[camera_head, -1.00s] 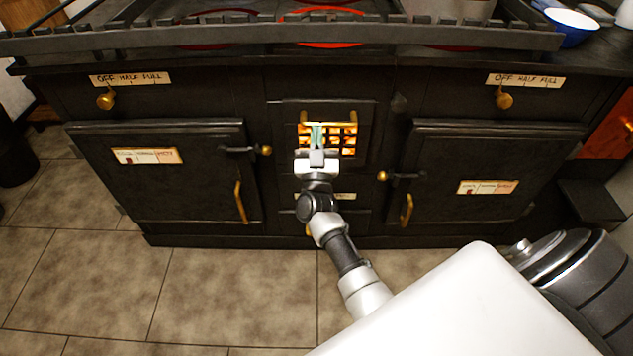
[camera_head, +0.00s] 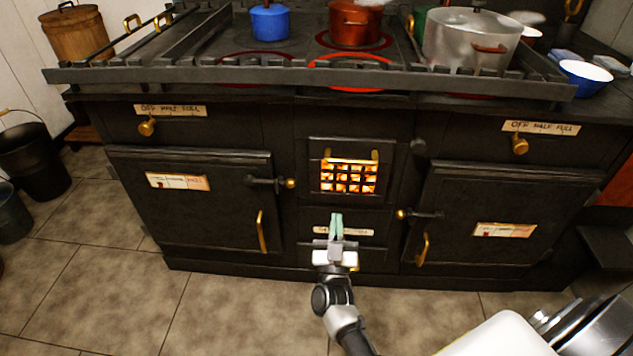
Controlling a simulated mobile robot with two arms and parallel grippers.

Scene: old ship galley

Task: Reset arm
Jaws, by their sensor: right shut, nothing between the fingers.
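My right gripper (camera_head: 336,228) is in the lower middle of the head view, at the end of my arm coming up from the bottom. Its pale green fingers are together and hold nothing. It shows in front of the lower centre of the black stove (camera_head: 350,222), below the glowing fire grate (camera_head: 348,176). I cannot tell how far it is from the stove front. My left gripper is not in view.
Oven doors stand shut left (camera_head: 200,205) and right (camera_head: 490,225), with brass handles. On top are a blue pot (camera_head: 270,22), a copper pot (camera_head: 354,24) and a large pale pot (camera_head: 470,38). Buckets (camera_head: 32,160) stand at the left.

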